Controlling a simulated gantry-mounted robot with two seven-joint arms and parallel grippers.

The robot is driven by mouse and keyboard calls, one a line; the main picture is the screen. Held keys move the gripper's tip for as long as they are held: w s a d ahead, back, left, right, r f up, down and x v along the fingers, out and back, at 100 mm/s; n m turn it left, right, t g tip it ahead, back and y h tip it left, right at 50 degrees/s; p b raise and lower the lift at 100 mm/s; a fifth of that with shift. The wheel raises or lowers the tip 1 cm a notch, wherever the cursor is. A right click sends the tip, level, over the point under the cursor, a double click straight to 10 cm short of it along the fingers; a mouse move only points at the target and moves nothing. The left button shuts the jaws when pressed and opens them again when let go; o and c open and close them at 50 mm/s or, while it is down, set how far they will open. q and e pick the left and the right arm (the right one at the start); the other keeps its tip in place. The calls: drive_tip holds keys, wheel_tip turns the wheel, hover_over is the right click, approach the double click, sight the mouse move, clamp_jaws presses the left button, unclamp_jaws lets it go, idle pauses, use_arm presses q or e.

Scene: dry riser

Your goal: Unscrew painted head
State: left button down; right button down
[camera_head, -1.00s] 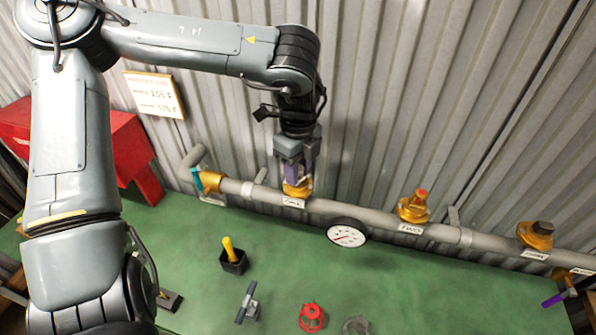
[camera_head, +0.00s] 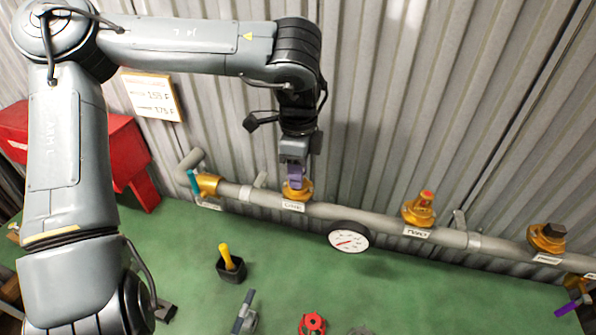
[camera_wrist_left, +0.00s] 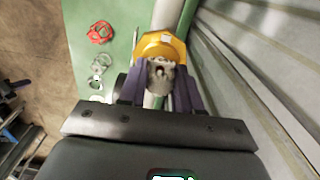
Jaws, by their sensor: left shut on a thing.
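My left gripper (camera_head: 294,179) points down at the leftmost brass fitting (camera_head: 297,194) on the grey pipe. Its purple fingers are shut on the head of this fitting. In the wrist view the head (camera_wrist_left: 161,70) is mottled grey-white, sits between the fingers, and has the yellow-brass collar (camera_wrist_left: 160,45) around it. In the head view the fingers hide it. A second brass fitting (camera_head: 418,210) has a red top, and a third fitting (camera_head: 546,238) has a dark top. My right gripper is out of view.
The pipe (camera_head: 370,216) runs along a corrugated wall, with a round gauge (camera_head: 349,237) in front. On the green surface are a black holder (camera_head: 231,269) with a yellow handle, a grey T-handled tool (camera_head: 245,313) and a red handwheel (camera_head: 312,324). A purple lever (camera_head: 567,309) is at far right.

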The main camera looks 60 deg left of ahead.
use_arm(q)
drive_tip(key=n+b, duration=0.2)
drive_tip(key=n, duration=0.1)
drive_tip(key=shift+f+b, duration=0.25)
drive_tip(key=shift+b, duration=0.15)
drive_tip(key=shift+r+n+b, duration=0.15)
drive_tip(key=shift+n+b, duration=0.45)
drive_tip(key=shift+n, duration=0.4)
drive_tip(key=shift+r+n, duration=0.1)
drive_tip(key=shift+n, duration=0.3)
drive_tip(key=c, duration=0.8)
unclamp_jaws()
